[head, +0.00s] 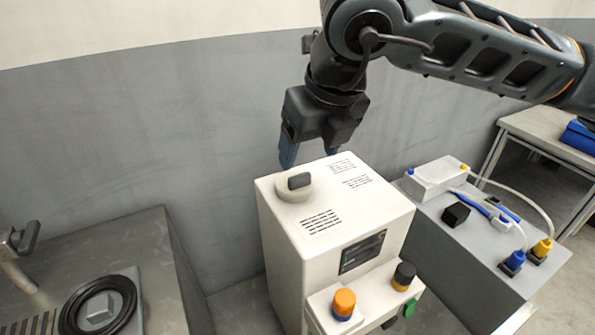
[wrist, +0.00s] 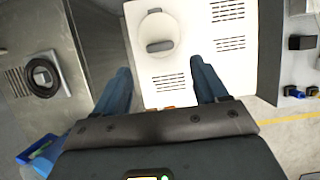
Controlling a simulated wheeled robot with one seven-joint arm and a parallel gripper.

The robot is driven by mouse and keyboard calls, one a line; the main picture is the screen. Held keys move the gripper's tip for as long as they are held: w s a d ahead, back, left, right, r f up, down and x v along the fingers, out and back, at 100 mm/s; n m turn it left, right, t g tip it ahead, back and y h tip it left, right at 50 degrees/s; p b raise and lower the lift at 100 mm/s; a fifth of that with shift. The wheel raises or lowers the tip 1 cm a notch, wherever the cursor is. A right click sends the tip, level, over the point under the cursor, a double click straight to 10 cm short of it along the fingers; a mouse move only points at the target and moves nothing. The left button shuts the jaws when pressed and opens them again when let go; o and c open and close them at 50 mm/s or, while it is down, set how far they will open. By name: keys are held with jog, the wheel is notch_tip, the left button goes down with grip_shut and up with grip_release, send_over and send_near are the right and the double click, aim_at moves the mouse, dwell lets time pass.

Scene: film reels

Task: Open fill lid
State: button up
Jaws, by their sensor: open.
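The fill lid (head: 292,190) is a round pale cap with a dark grip bar across it. It sits on top of a white machine (head: 325,250), near its back left corner. In the wrist view the lid (wrist: 155,27) shows as a pale disc, with its grip bar (wrist: 160,46) lying roughly crosswise. My gripper (head: 311,155) is above and behind the lid, pointing down, with its blue fingers apart and nothing between them. In the wrist view my gripper (wrist: 160,70) has a finger on each side, with the lid ahead of the tips and between their lines. I see no contact.
The machine's front has an orange knob (head: 344,303), a black knob (head: 404,275) and a small screen (head: 362,253). A grey bench with cables and plugs (head: 512,260) stands to the right. A metal counter with a black ring (head: 97,305) is at the left. A wall rises behind.

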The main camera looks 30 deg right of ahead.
aim_at(301, 176)
jog(key=x, duration=0.7)
jog(key=shift+w+f+p, duration=0.1)
jog(key=shift+f+p, duration=0.2)
jog(key=shift+f, duration=0.05)
grip_shut()
dwell(0.4)
